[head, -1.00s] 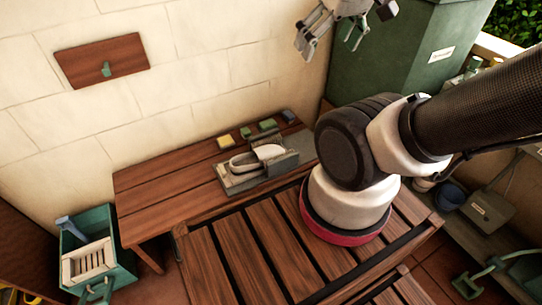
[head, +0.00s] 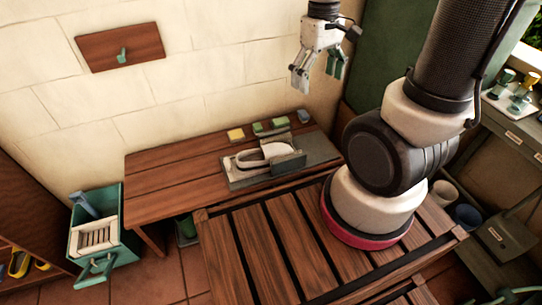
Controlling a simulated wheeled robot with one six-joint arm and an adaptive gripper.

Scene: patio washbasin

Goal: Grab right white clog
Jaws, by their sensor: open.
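The upright grey side of the holder hides part of the clog. My gripper (head: 317,76) is open and empty, fingers pointing down. It hangs in the air well above the bench, up and to the right of the clog in the picture, touching nothing.
Yellow (head: 236,135) and green (head: 271,126) blocks lie behind the holder. A slatted wooden table (head: 262,245) stands in front of the bench. A teal bin (head: 120,238) is at left, a green cabinet (head: 377,65) at right. The bench's left half is clear.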

